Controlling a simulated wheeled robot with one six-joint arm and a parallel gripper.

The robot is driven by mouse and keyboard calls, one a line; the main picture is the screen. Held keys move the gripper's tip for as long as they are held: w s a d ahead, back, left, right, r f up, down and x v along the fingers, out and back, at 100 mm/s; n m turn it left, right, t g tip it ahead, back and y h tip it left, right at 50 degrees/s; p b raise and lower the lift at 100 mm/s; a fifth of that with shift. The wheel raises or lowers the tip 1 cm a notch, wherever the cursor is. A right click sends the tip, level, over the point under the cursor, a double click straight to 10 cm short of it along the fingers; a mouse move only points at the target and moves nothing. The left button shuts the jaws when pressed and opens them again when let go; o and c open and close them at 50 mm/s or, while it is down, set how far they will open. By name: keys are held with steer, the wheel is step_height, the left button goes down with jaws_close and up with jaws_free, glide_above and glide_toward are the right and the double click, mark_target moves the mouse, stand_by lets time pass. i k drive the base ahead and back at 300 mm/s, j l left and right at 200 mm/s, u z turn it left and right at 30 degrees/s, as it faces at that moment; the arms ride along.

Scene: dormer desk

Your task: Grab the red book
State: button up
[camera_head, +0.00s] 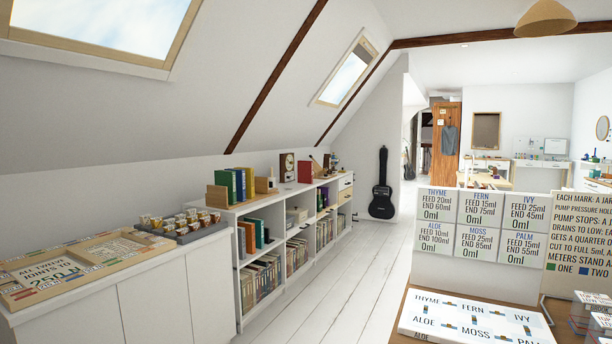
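A red upright block that looks like the red book (305,171) stands on top of the long white shelf unit (283,200), near its middle. A clock-like wooden item stands just left of it and a slanted brown item stands to its right. It is small and far off, so its spine and any title cannot be read. My gripper is not in view.
Green, blue and yellow books (235,183) stand in a wooden holder on the shelf unit. A white cabinet (140,300) with a puzzle board (70,270) is at front left. Sign boards (480,222) stand at right. The white plank floor (365,270) between is clear.

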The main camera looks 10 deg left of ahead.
mark_target(305, 167)
steer(key=u, duration=0.6)
steer(key=i+j+u, duration=0.15)
steer(key=u, duration=0.2)
steer(key=i+u, duration=0.3)
steer(key=i+j+u, duration=0.1)
steer(key=i+u, duration=0.25)
steer(key=i, duration=0.5)
steer(key=i+j+z, duration=0.15)
steer(key=i, duration=0.4)
steer(key=i+l+z, duration=0.15)
steer(key=i+z, duration=0.15)
steer(key=z, duration=0.15)
steer(key=i+z, duration=0.3)
steer(key=z, duration=0.15)
steer(key=i+z, duration=0.45)
steer(key=i+j+z, duration=0.1)
steer(key=i+z, duration=0.35)
steer(key=i, duration=1)
steer(key=i+z, duration=0.15)
steer(key=i, duration=1.55)
steer(key=i+u, duration=0.25)
steer(key=i, duration=0.5)
steer(key=i+l+u, duration=0.3)
steer(key=i, duration=0.4)
steer(key=i+j, duration=0.05)
steer(key=j, duration=0.05)
